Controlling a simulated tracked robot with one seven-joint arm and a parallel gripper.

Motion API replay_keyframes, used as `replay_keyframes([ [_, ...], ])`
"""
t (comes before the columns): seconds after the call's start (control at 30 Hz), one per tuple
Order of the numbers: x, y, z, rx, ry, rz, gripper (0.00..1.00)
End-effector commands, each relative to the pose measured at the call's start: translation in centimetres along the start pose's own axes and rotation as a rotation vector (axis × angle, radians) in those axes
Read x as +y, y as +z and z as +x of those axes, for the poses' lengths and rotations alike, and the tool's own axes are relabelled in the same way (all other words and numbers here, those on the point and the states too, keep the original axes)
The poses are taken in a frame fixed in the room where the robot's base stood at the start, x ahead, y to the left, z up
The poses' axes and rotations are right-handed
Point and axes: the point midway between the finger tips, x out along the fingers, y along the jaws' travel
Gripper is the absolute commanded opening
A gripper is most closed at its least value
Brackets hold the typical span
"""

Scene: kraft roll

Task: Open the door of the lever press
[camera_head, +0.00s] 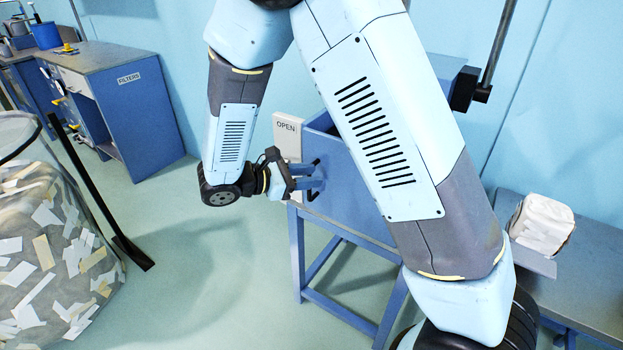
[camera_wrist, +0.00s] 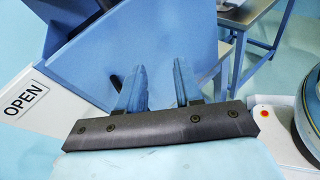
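The lever press is a blue box on a blue stand, partly hidden behind my arm in the head view. Its blue door (camera_head: 345,178) faces my gripper and carries a dark bar handle (camera_head: 314,194). My gripper (camera_head: 312,176) is at the handle, fingers pointing toward the door. In the wrist view the two blue fingers (camera_wrist: 160,88) stand apart with a clear gap, in front of a blue panel (camera_wrist: 160,45). I cannot tell whether the handle lies between them. A pale plate marked OPEN (camera_head: 285,128) stands at the door's left; it also shows in the wrist view (camera_wrist: 28,97).
A mesh bin of paper scraps (camera_head: 50,250) stands at left, near a black bar (camera_head: 100,200). A blue bench marked FILTERS (camera_head: 125,100) is behind. A side table (camera_head: 590,260) at right holds a white wrapped block (camera_head: 541,224).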

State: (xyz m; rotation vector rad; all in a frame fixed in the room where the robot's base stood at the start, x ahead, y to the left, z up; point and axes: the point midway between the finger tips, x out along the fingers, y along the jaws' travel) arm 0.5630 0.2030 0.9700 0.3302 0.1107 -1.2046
Motion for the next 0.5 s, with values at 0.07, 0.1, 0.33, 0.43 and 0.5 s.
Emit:
replay_keyframes([
  [0.07,0.4,-2.5,-1.5,-0.054,0.081,-0.067,0.35],
  [0.1,0.6,-3.5,-2.3,-0.078,0.12,-0.095,0.35],
  [0.33,1.0,-8.2,-5.6,-0.188,0.294,-0.209,0.35],
  [0.43,1.0,-9.3,-6.4,-0.213,0.333,-0.232,0.35],
  [0.5,1.1,-9.7,-6.6,-0.222,0.349,-0.241,0.35],
])
